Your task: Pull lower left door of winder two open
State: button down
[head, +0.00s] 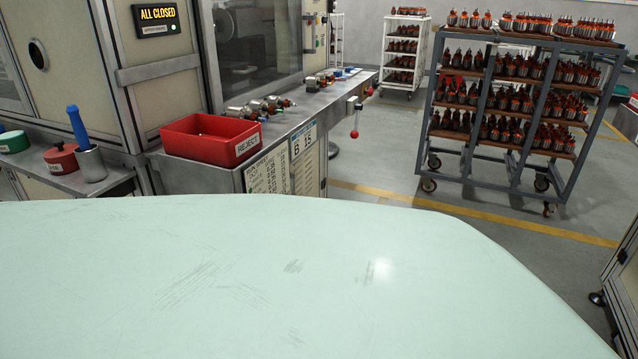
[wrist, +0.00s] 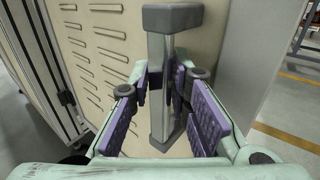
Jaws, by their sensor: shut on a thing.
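In the wrist view, a cream door panel (wrist: 105,45) with rows of pressed louvres fills the middle. A vertical metal handle (wrist: 157,60) with grey end blocks stands out from it. My gripper (wrist: 161,98) has its purple-padded fingers on both sides of the handle and is shut on it. The handle's back side and part of its lower length are hidden by the fingers. The head view does not show my gripper or this handle. There, a sign (head: 157,19) on a cream machine reads "ALL CLOSED".
In the head view, a red reject bin (head: 212,138) and several armatures (head: 262,108) sit on the machine's ledge. A loaded rack trolley (head: 505,100) stands at the right. Open floor (head: 385,165) lies between. In the wrist view, a dark-framed edge (wrist: 48,75) runs at the left.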

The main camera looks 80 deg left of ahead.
jog(key=shift+w+d, duration=0.1)
jog(key=shift+w, duration=0.15)
jog(key=c, duration=1.8)
grip_release()
jog(key=shift+o, duration=1.4)
jog(key=shift+s, duration=0.2)
jog(key=shift+d, duration=0.1)
